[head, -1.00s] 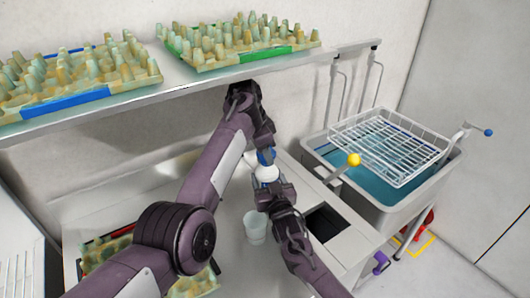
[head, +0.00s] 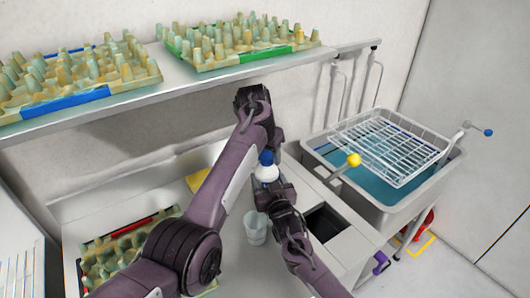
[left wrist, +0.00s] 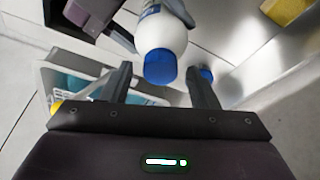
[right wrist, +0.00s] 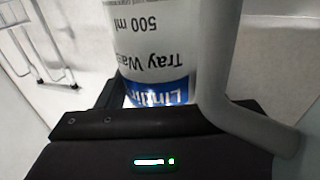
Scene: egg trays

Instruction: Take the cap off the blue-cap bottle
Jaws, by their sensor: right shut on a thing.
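The white bottle (head: 266,172) with a blue cap (head: 266,157) stands out above my right gripper (head: 270,193) in the head view. In the right wrist view the label of the bottle (right wrist: 160,50) reads "Tray Wash" and "500 ml", and my right gripper is shut on the body. In the left wrist view the blue cap (left wrist: 160,67) is on the bottle's end, in front of my left gripper (left wrist: 160,85). The left fingers are spread apart and empty. In the head view the left fingertips are mostly hidden behind my left forearm.
A clear cup (head: 255,228) stands on the counter by the bottle. Right of it is a dark opening (head: 325,223), then a sink (head: 385,205) with a wire rack. A shelf with egg trays (head: 240,60) is above.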

